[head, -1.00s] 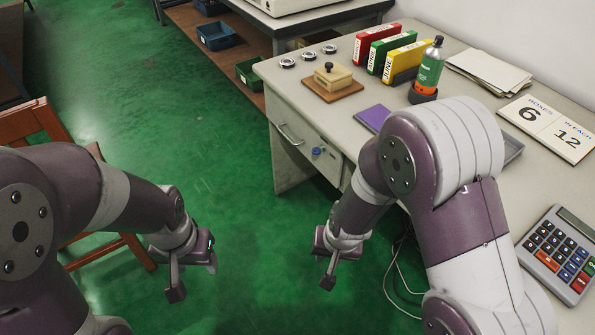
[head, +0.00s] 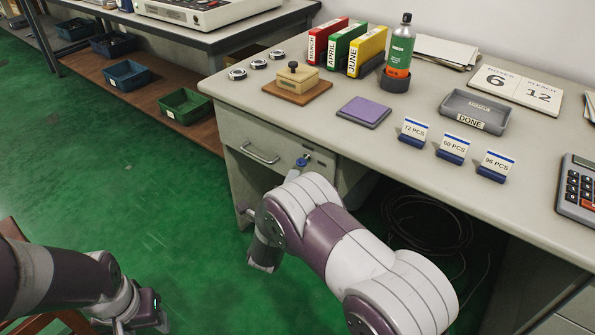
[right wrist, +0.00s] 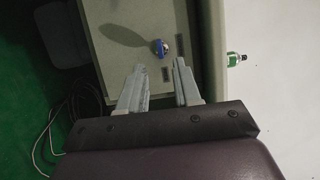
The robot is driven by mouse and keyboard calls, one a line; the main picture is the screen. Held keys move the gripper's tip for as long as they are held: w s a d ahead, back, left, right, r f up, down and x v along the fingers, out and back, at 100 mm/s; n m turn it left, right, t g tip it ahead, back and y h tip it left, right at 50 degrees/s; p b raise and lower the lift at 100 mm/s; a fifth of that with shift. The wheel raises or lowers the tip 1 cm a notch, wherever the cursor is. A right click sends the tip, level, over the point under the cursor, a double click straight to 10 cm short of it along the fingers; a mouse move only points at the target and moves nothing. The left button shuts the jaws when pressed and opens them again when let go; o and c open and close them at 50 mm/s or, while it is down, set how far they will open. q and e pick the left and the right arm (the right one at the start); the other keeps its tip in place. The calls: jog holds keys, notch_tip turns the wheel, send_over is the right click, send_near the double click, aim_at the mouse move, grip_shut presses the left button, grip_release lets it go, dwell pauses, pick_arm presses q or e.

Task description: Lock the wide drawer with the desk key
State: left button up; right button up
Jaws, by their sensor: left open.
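The blue-headed desk key (head: 302,161) sits at the lock on the front of the drawer (head: 235,132), which looks closed, below the desktop's left part. In the right wrist view the key (right wrist: 159,46) stands out from the pale drawer front (right wrist: 115,58), ahead of the right fingertips and a little beyond them. My left gripper (head: 143,318) is open and empty at the lower left, over the floor, away from the desk.
The drawer's bar handle (head: 260,153) is left of the key. The desktop holds a wooden box (head: 297,78), binders (head: 343,47), a bottle (head: 400,50), a purple pad (head: 363,111), a grey tray (head: 475,110) and number cards (head: 452,148). Cables (head: 425,225) lie under the desk.

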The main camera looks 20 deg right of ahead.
jog(key=b+x, duration=0.1)
jog(key=x, duration=0.5)
jog(key=shift+w+d, duration=0.15)
jog(key=shift+w, duration=0.05)
grip_shut()
